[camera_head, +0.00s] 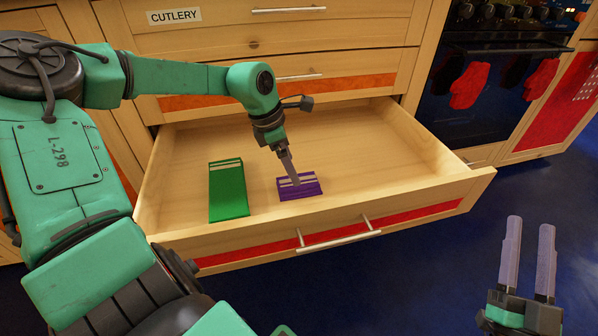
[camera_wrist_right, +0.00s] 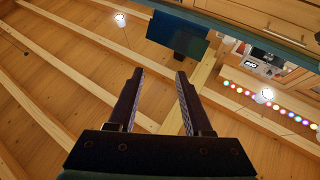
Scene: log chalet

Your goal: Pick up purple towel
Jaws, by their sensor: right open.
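A folded purple towel (camera_head: 312,189) lies in the open drawer, right of the green towel and near the drawer's front. My left gripper (camera_head: 295,181) points down over the purple towel, its fingers overlapping it in the head view. The fingers are seen edge-on, so I cannot tell whether they are apart or closed on the cloth. My right gripper (camera_head: 530,222) is open and empty, pointing up over the blue floor at lower right. In the right wrist view its two fingers (camera_wrist_right: 157,75) stand apart with nothing between them.
A green towel (camera_head: 228,192) lies in the wooden drawer (camera_head: 400,150), left of the purple one. The drawer's front panel and metal handle (camera_head: 340,240) stick out. An oven (camera_head: 490,100) with red mitts (camera_head: 469,87) is at right. The drawer's right side is empty.

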